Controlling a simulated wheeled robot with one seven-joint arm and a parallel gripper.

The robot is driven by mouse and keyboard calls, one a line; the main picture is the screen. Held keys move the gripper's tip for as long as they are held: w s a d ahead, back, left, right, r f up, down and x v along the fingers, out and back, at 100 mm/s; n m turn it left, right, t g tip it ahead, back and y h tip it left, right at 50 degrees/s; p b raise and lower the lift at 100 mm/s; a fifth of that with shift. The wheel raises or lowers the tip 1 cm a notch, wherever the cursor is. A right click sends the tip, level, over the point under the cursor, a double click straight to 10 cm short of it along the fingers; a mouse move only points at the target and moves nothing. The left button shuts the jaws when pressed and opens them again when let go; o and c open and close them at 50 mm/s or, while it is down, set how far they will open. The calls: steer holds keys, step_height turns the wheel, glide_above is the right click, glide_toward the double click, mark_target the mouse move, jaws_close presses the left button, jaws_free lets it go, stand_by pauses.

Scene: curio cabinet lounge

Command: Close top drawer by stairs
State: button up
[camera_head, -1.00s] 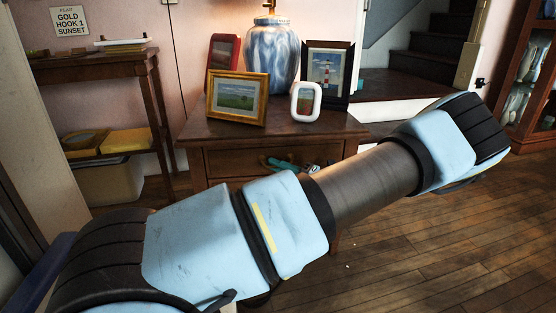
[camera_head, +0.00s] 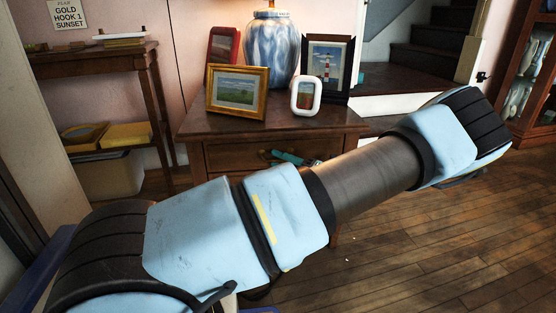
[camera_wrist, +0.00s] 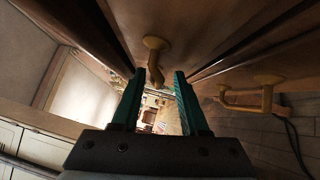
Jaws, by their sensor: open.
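A wooden chest (camera_head: 340,125) stands beside the stairs (camera_head: 425,62). Its top drawer front (camera_head: 230,158) faces me below the tabletop, partly hidden behind my arm; I cannot tell how far it stands out. My gripper's teal fingers (camera_head: 290,158) show just in front of that drawer, near its brass handle (camera_head: 265,154). In the wrist view my gripper (camera_wrist: 159,75) is open, with a brass handle (camera_wrist: 154,58) just ahead and in line with the gap between the fingers. A second brass handle (camera_wrist: 245,98) is to the right. I see no contact.
The chest top carries a blue-white lamp (camera_head: 271,50), a gold-framed picture (camera_head: 237,92), a lighthouse picture (camera_head: 326,68), a small white frame (camera_head: 306,96) and a red frame (camera_head: 222,46). A side table (camera_head: 90,62) stands left, a glass cabinet (camera_head: 530,80) right. Wooden floor (camera_head: 430,240) is clear.

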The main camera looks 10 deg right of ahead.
steer(key=p+v, duration=0.2)
steer(key=v, duration=0.7)
steer(key=shift+s+d, duration=0.2)
steer(key=shift+d, duration=0.1)
steer(key=s+a+n+g+h, duration=0.3)
steer(key=a+n+g+h, duration=0.2)
steer(key=a+n+g, duration=0.95)
steer(key=s+a+r+n+t+h, duration=0.2)
steer(key=s+a+r+n+h, duration=0.25)
steer(key=n, duration=0.85)
steer(key=s+a+r+n+t+h, duration=0.35)
steer(key=a+r+n+h, duration=0.25)
steer(key=n, duration=0.7)
step_height(320, 180, up, 38)
steer(key=g+p, duration=0.1)
steer(key=p, duration=3.7)
steer(key=shift+s, duration=0.3)
